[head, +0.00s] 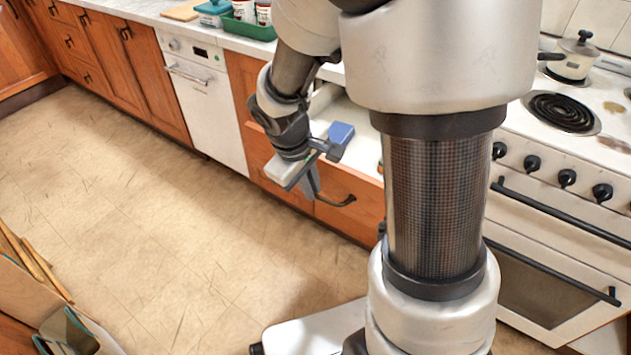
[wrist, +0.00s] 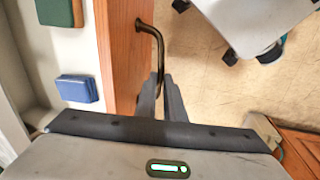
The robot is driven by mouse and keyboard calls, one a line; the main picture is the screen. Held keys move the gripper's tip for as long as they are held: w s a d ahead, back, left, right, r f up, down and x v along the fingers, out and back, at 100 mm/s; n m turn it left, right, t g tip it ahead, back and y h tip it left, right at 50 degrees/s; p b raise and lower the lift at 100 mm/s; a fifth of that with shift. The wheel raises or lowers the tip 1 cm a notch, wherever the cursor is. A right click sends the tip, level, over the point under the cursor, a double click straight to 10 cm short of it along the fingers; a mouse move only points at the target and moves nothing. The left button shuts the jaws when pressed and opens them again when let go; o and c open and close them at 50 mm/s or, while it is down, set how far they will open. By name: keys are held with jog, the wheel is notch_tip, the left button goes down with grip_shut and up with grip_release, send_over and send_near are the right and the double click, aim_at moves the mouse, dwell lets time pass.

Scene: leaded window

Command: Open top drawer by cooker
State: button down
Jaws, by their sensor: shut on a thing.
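The top drawer (head: 364,198) beside the cooker (head: 560,200) stands open, its pale inside showing. It has an orange wooden front, also in the wrist view (wrist: 122,60), and a dark curved handle (head: 338,202). My gripper (head: 314,190) is at the outer side of the front, shut on this handle. In the wrist view the two fingers (wrist: 161,88) close around the near part of the handle (wrist: 154,32). A blue box (head: 341,136) lies inside the drawer, also in the wrist view (wrist: 77,89). A green item (wrist: 58,12) lies beyond it.
A white dishwasher (head: 203,100) and wooden cupboards (head: 130,70) line the left. A pot (head: 571,58) stands on the cooker top. The tiled floor (head: 170,230) before the drawer is largely clear. A box with wooden slats (head: 35,262) stands at the lower left.

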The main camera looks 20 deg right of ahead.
jog(key=c, duration=1.8)
grip_release()
jog(key=shift+c, duration=0.2)
jog(key=p+v, duration=0.5)
jog(key=v, duration=1.2)
jog(key=shift+r, duration=0.2)
jog(key=shift+a, duration=0.1)
jog(key=s+d+r+m+t+y, duration=0.35)
jog(key=s+r+m, duration=0.35)
jog(key=s, duration=0.4)
notch_tip(320, 180, up, 19)
jog(key=p, duration=1.8)
jog(key=shift+s+a+h, duration=0.25)
jog(key=shift+h, duration=0.2)
